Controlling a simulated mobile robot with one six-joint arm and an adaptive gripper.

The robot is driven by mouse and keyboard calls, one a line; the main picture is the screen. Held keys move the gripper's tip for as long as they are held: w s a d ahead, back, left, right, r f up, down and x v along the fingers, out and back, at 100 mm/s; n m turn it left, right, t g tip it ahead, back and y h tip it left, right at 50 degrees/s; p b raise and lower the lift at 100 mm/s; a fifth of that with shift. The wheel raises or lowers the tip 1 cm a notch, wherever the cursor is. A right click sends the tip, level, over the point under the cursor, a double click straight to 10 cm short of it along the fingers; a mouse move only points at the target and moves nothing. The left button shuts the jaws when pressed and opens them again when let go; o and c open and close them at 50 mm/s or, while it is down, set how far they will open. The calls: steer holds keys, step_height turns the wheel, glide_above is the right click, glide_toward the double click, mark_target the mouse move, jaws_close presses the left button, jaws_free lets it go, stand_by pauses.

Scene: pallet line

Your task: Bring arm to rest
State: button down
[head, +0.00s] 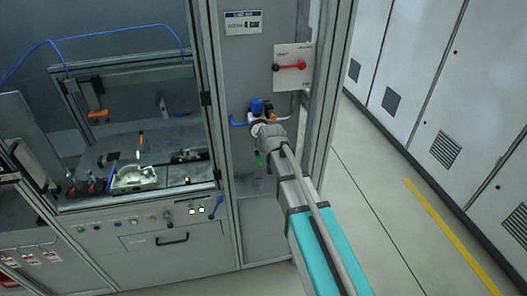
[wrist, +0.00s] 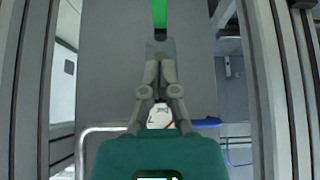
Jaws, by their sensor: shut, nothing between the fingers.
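My arm reaches from the lower right of the head view toward the grey cabinet panel (head: 262,200), with its wrist in front of a blue-knobbed fitting (head: 257,106). In the wrist view my gripper (wrist: 160,45) has its fingers together with nothing between them. A green strip (wrist: 160,13) shows just beyond the fingertips. A small green piece (head: 259,158) shows below the wrist in the head view; I cannot tell whether it is the same thing. The fingertips are not clear in the head view.
A red-handled switch on a white plate (head: 291,67) is right of the fitting. A framed work cell (head: 140,150) with a metal tray (head: 134,178) stands left. Cabinet posts flank my gripper in the wrist view. The floor on the right (head: 375,215) is clear.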

steer(key=shift+d, duration=0.1)
stand_by(0.3)
steer(key=s+d+f+m+g+b, duration=0.1)
steer(key=s+d+f+g+b, duration=0.1)
steer(key=s+d, duration=0.7)
steer(key=s+d+f+m+g+h+b, duration=0.1)
steer(key=s+d+f+g+b, duration=0.2)
steer(key=s, duration=1.2)
steer(key=d+f+g, duration=0.1)
steer(key=d+f, duration=0.2)
steer(key=d, duration=0.3)
steer(key=shift+s+f+m+g+h, duration=0.2)
steer(key=shift+f+m+g+h, duration=0.1)
steer(key=shift+m+g, duration=0.1)
